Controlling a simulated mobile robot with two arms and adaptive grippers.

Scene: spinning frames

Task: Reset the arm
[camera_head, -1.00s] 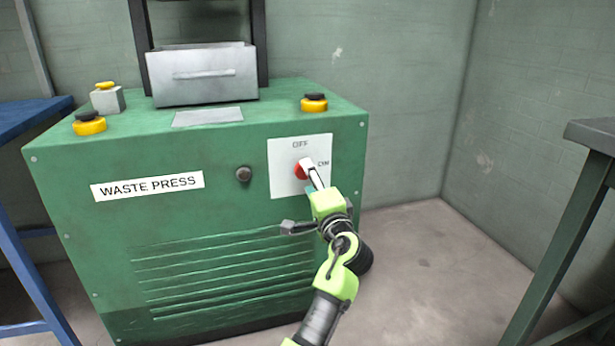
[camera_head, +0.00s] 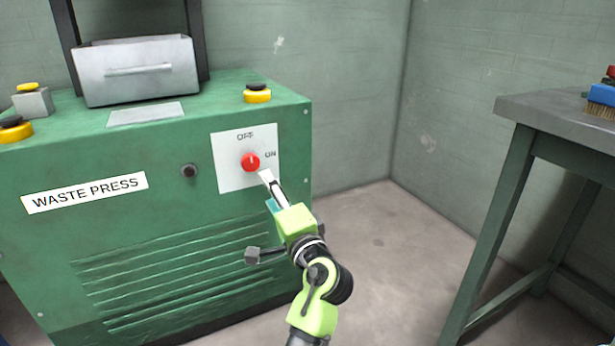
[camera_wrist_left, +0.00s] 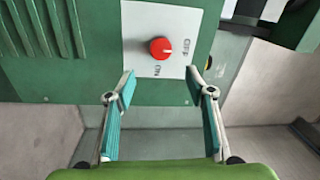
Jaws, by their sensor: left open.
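The red knob (camera_head: 251,162) sits on a white plate (camera_head: 230,180) marked OFF above and ON at the right, on the front of the green waste press (camera_head: 150,220). Its pale mark points up toward OFF. My left gripper (camera_head: 268,190) is just below and to the right of the knob, apart from it. In the left wrist view the knob (camera_wrist_left: 160,48) lies beyond the two spread fingertips of the left gripper (camera_wrist_left: 160,86), with nothing between them. My right gripper does not show.
A grey-green table (camera_head: 530,106) with a blue brush (camera_head: 602,95) stands at the right. The floor (camera_head: 375,245) between press and table is clear. A black button (camera_head: 189,171) is left of the plate, and a metal bin (camera_head: 140,70) stands on the press.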

